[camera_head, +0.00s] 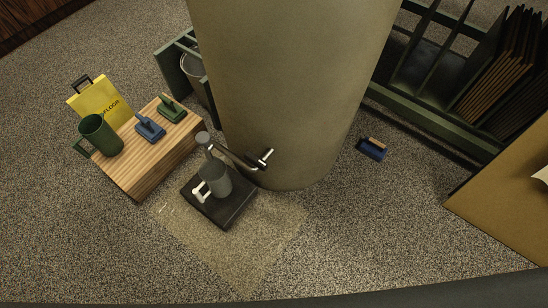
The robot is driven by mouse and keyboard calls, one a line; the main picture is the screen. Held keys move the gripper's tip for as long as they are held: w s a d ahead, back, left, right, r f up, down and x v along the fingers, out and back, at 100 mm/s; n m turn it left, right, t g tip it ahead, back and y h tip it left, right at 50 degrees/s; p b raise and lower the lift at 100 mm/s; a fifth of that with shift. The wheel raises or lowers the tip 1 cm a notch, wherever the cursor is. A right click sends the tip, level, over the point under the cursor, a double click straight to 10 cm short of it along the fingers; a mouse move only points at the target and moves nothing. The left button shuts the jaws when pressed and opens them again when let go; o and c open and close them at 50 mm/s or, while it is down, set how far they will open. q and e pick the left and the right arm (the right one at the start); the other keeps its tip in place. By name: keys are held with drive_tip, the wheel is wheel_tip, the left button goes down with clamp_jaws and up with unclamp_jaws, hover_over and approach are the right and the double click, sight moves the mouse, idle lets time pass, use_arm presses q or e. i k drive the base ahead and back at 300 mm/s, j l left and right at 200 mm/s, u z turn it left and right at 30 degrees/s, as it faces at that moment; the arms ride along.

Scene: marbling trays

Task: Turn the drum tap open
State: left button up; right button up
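A large olive-grey drum (290,80) stands upright in the middle of the head view. Its tap (240,160) is low on the drum's front, a dark body reaching left, with a pale metal lever (265,158) at its right end. The lever lies slanted across the tap; the view does not show whether the tap is open, and no flow can be made out. Neither of my grippers shows in this view.
A blue brush (372,149) lies right of the drum. A green rack (430,120) stands right. Front carpet is clear.

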sight(258, 162)
drive_tip(key=l, duration=0.6)
drive_tip(key=k+l, duration=0.1)
drive_tip(key=l, duration=0.55)
drive_tip(key=k+l, duration=0.1)
drive_tip(key=l, duration=0.5)
drive_tip(key=i+l, duration=0.1)
drive_tip(key=i+j, duration=0.2)
drive_tip(key=j, duration=0.1)
